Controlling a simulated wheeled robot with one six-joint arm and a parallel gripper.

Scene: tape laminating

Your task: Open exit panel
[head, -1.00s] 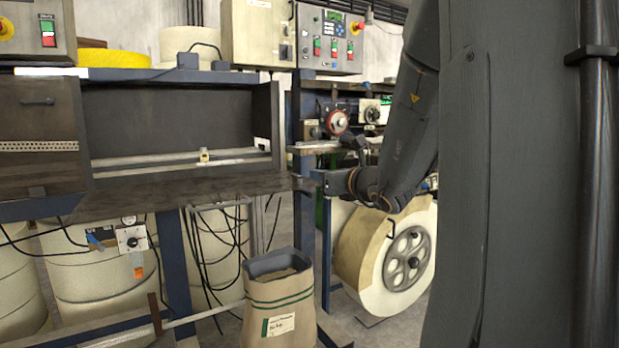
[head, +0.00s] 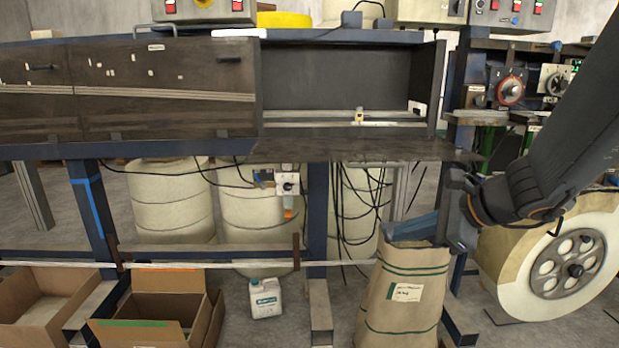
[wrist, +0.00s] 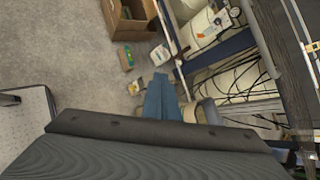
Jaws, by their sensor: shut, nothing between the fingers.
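In the head view, the right-hand bay of the long dark machine is uncovered. Its dark panel (head: 365,149) lies folded down, roughly level, like a shelf along the bay's lower edge. Rails and a small yellowish block (head: 359,116) show inside the bay. Two dark panels to the left, one with a handle (head: 160,85), stand closed. My gripper (head: 390,229) is below the folded panel's right part, its blue fingers pointing left, apart from the panel. In the wrist view, the blue fingers (wrist: 160,85) are together and empty over the floor.
A paper sack (head: 402,300) stands on the floor just below my gripper. A large cream reel (head: 510,265) stands at the right. Cream drums (head: 170,205), cables and blue frame legs are under the machine. Cardboard boxes (head: 160,308) and a white jug (head: 265,298) sit at the lower left.

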